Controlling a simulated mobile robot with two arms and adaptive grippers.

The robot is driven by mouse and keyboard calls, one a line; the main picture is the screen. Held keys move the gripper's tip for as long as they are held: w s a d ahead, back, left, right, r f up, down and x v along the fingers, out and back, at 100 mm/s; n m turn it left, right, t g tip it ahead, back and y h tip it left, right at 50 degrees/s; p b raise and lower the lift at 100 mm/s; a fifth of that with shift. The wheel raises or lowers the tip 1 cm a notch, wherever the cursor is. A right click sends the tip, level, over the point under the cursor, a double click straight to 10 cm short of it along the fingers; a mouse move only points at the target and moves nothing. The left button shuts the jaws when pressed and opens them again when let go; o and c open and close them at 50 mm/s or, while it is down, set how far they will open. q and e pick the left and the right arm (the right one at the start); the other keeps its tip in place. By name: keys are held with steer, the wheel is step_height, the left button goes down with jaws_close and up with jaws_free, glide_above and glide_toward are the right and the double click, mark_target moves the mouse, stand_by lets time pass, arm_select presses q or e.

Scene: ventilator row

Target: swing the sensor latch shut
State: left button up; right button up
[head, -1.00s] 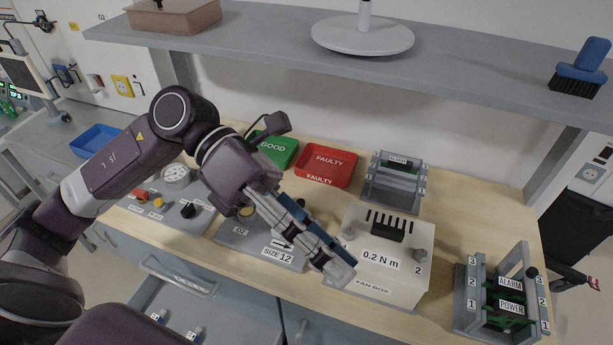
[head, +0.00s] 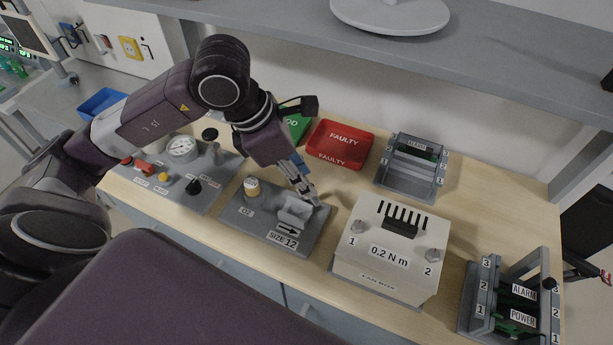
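The O2 sensor plate (head: 262,222) is a grey panel on the bench with a yellow-and-white O2 sensor cap (head: 252,187) at its left. A light grey latch piece (head: 294,212) stands at its right part, above the black arrow and the SIZE 12 label (head: 283,239). My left gripper (head: 309,194) points down at the latch piece's upper right side, very close to it. I cannot tell whether they touch, nor whether the fingers are open or shut. The latch's pivot and far side are partly hidden by the fingers. My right gripper is not in view.
The white fan box (head: 384,283) stands close to the right. A slotted rack (head: 512,300) is at the far right. The red FAULTY tray (head: 340,145) and green tray (head: 297,125) lie behind. A gauge panel (head: 178,178) is at left. A shelf (head: 480,65) overhangs the back.

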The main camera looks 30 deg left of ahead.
arm_select(q)
steer(key=shift+x, duration=0.95)
steer(key=shift+c, duration=0.5)
jaws_close()
